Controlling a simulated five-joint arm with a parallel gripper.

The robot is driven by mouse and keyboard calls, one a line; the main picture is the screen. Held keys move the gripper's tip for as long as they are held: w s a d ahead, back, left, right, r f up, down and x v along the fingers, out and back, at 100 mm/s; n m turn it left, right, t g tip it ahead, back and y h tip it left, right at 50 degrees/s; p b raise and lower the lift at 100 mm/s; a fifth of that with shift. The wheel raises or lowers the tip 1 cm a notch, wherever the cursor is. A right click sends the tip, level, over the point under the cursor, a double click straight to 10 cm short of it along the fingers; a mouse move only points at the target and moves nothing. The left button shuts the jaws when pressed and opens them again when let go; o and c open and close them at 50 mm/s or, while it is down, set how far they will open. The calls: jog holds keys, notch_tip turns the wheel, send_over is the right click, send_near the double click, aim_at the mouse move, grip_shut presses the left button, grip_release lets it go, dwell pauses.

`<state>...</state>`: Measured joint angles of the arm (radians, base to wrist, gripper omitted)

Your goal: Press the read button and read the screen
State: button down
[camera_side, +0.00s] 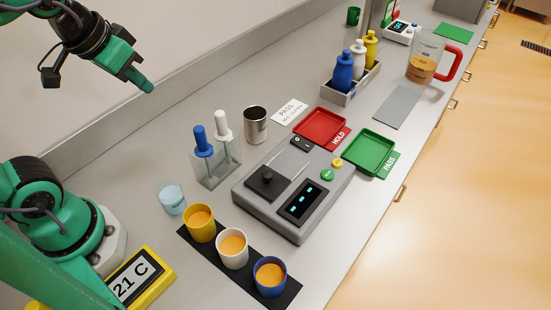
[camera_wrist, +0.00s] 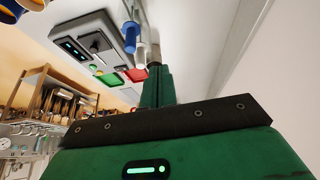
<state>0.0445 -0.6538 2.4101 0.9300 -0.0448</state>
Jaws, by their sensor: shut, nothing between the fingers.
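A grey tester (camera_side: 310,218) stands on the counter in the middle of the side view. Its dark screen (camera_side: 303,202) shows a few short cyan marks, too small to read. A green button (camera_side: 327,174) and a yellow button (camera_side: 337,163) sit on its top behind the screen; their labels are not legible. In the wrist view the tester (camera_wrist: 90,40) is at the upper left with its screen (camera_wrist: 73,49) lit. My green gripper (camera_side: 145,86) is up at the upper left of the side view, well above the counter and away from the tester. It is shut and empty.
Three cups of orange contents (camera_side: 233,243) stand on a black strip in front. A dropper stand (camera_side: 217,165), a metal cup (camera_side: 255,125) and a glass (camera_side: 171,197) are left of the tester. Red (camera_side: 319,123) and green (camera_side: 370,149) trays lie behind it. A pitcher (camera_side: 423,62) stands farther back.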

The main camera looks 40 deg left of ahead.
jog(key=w+d+r+g, duration=0.1)
jog(key=w+d+r, duration=0.2)
jog(key=w+d, duration=0.3)
jog(key=g, duration=0.4)
send_over(327, 174)
notch_tip(327, 174, down, 9)
jog(key=shift+f, duration=0.1)
notch_tip(327, 174, down, 14)
dwell(1.1)
